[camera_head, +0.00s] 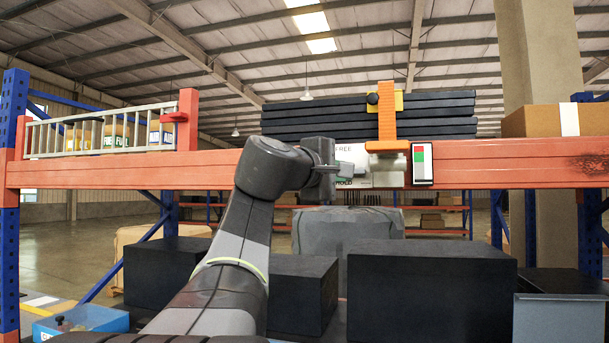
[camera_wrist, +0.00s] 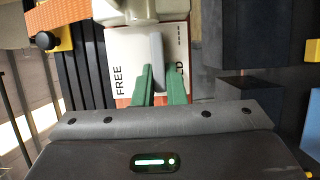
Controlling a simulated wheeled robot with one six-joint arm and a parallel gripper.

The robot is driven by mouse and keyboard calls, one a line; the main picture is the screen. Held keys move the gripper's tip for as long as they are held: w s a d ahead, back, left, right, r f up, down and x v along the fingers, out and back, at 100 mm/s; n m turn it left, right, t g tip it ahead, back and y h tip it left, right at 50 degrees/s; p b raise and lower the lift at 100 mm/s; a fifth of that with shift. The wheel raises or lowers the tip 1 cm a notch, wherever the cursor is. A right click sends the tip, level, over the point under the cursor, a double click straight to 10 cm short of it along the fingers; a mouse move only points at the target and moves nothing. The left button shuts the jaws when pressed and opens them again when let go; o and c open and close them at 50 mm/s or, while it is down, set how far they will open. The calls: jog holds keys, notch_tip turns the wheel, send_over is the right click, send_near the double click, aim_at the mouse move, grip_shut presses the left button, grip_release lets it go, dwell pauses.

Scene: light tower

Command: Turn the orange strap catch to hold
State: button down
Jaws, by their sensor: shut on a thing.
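An orange strap (camera_head: 387,120) hangs over a stack of dark flat panels and ends at a pale fitting on the orange beam. The white catch plate (camera_head: 385,178) beside it bears the words FREE and HOLD; HOLD is partly covered. In the wrist view, the catch plate (camera_wrist: 128,55) shows a grey lever (camera_wrist: 157,48) between the two words. My gripper (camera_wrist: 161,74) has its green fingers shut on the lever's near end. In the head view, my gripper (camera_head: 345,171) reaches the plate from the left, and my wrist hides part of it.
A panel with red and green patches (camera_head: 422,163) sits right of the catch. The orange beam (camera_head: 490,174) runs across. Black boxes (camera_head: 430,290) stand below, and a cardboard box (camera_head: 550,121) rests at right. A railing (camera_head: 100,130) stands at left.

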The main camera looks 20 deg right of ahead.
dwell(0.4)
jog(key=c, duration=1.8)
grip_release()
jog(key=shift+o, duration=0.2)
jog(key=shift+a, duration=0.15)
jog(key=b+v, duration=0.2)
jog(key=v, duration=1.1)
jog(key=shift+s+a, duration=0.25)
jog(key=shift+w+d+f, duration=0.1)
jog(key=shift+d, duration=0.05)
jog(key=p+x, duration=0.2)
jog(key=x, duration=1.1)
jog(key=shift+w+d, duration=0.2)
jog(key=shift+d, duration=0.05)
jog(key=shift+s+a, duration=0.1)
